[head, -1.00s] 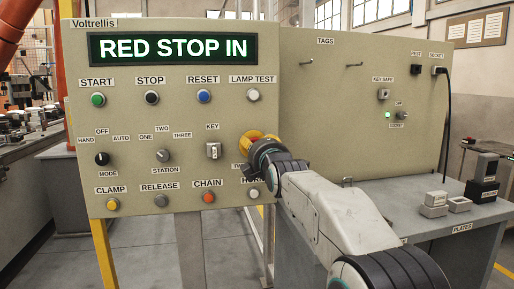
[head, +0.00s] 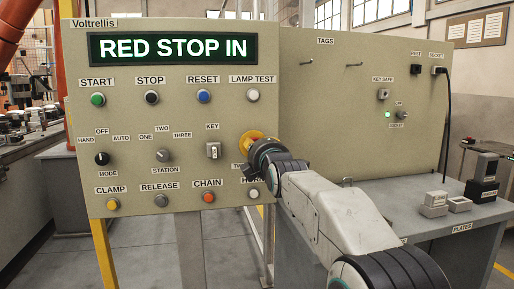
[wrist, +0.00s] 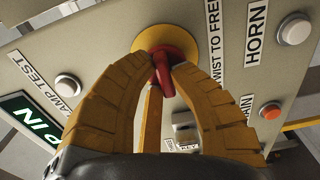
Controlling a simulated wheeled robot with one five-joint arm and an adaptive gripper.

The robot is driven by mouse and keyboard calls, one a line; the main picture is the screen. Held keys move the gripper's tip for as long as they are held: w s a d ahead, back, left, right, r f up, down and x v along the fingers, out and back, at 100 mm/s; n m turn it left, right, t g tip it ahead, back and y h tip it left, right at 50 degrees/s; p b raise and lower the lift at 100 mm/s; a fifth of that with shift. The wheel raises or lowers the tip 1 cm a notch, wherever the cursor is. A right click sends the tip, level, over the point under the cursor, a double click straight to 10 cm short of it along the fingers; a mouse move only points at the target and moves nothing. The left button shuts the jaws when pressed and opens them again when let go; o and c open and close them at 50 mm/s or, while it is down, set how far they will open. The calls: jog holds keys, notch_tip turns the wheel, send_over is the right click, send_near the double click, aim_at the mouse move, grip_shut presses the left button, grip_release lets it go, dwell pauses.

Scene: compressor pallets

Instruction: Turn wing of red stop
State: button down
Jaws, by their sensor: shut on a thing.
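The red stop (wrist: 168,60) is a red knob with a wing, set on a yellow round base (wrist: 163,38) on the panel. In the wrist view my gripper (wrist: 162,66) has its two yellow fingers closed on the wing from both sides. In the head view my gripper (head: 256,160) is at the panel's right edge and hides most of the red stop; part of the yellow base (head: 247,142) shows behind it. The display (head: 173,49) reads "RED STOP IN". A label beside the stop, partly visible, reads "WIST TO FRE".
Near the stop are the white horn button (wrist: 295,29), the orange chain button (wrist: 270,111) and the lamp test button (wrist: 68,87). The key switch (head: 213,151) is to its left. A grey bench (head: 400,205) with small blocks stands at right.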

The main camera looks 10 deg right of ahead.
jog(key=shift+m, duration=0.3)
jog(key=shift+d+m+b, duration=0.15)
jog(key=shift+m+b, duration=0.7)
jog(key=shift+m, duration=2.25)
jog(key=c, duration=1.1)
grip_release()
jog(key=s, duration=1.2)
